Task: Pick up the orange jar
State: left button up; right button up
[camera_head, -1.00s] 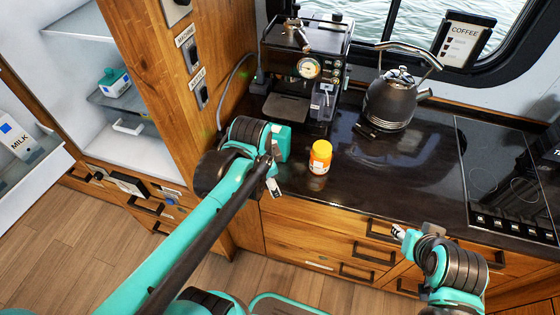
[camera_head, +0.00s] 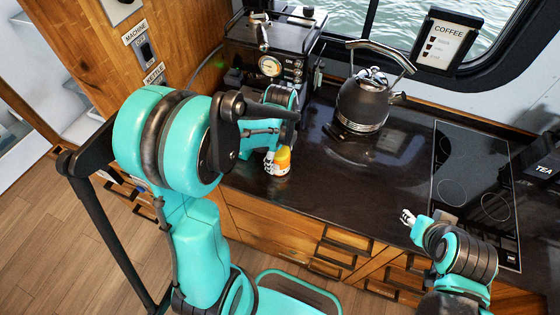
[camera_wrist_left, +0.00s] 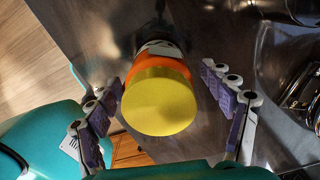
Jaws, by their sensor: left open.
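The orange jar (camera_head: 281,163) with a yellow lid stands on the dark counter, in front of the coffee machine. My left gripper (camera_head: 274,160) is at the jar in the head view and partly covers its left side. In the left wrist view the jar (camera_wrist_left: 160,92) shows lid first, between the two spread fingers of my left gripper (camera_wrist_left: 165,108). Gaps show on both sides, so the fingers look apart from it. My right gripper (camera_head: 407,217) is over the counter's front edge, far right of the jar; its fingers are too small to read.
The coffee machine (camera_head: 268,50) stands behind the jar. A dark kettle (camera_head: 363,100) is to the right, then a black cooktop (camera_head: 470,180). The counter (camera_head: 335,195) between the jar and my right gripper is clear.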

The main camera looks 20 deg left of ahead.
pick_arm(q)
jog(key=shift+f, duration=0.65)
jog(key=c, duration=1.7)
jog(key=shift+r, duration=0.15)
